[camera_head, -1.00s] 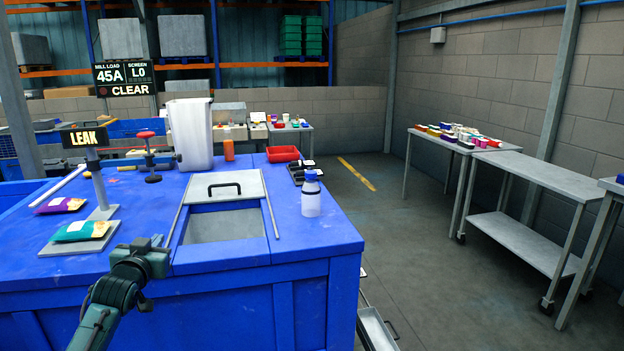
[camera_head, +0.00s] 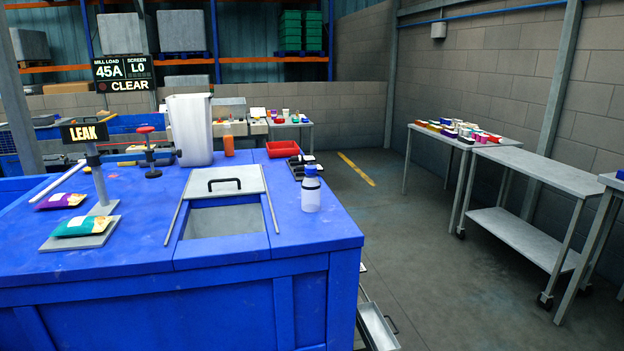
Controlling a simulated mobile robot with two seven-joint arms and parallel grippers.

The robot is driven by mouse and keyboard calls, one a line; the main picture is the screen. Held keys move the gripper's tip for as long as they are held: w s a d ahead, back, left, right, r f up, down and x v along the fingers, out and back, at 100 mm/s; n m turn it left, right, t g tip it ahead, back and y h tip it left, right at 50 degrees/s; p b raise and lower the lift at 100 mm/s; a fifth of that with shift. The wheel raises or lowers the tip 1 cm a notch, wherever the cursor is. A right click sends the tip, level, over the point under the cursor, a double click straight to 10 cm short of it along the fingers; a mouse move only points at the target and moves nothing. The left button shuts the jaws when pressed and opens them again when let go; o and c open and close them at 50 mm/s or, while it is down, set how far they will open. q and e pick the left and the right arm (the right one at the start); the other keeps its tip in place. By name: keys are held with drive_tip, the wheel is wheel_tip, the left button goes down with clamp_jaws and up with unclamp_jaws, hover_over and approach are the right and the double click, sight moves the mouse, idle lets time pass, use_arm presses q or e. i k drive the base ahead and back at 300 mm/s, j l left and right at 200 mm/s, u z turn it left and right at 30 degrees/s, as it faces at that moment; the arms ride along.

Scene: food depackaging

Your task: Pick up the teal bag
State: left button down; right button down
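The teal bag (camera_head: 80,226) lies flat on a grey plate (camera_head: 62,242) at the left front of the blue bench. The plate belongs to a stand whose sign reads LEAK (camera_head: 84,133). A purple bag (camera_head: 62,200) lies just behind and to the left of the teal bag, on the bench top. Neither of my grippers shows in the head view, and nothing touches the teal bag.
The blue bench (camera_head: 130,264) has a hatch opening (camera_head: 224,222) with a grey lid behind it. A white bottle (camera_head: 311,192), a red tray (camera_head: 283,149), a white bin (camera_head: 190,130) and a red-knobbed clamp (camera_head: 147,150) stand on it. The bench front is clear.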

sight(98, 224)
drive_tip(key=u, duration=1.3)
drive_tip(key=z, duration=0.25)
drive_tip(key=i+j+z, duration=0.3)
drive_tip(key=z, duration=0.15)
drive_tip(key=i+j+z, duration=0.2)
drive_tip(key=j+z, duration=0.25)
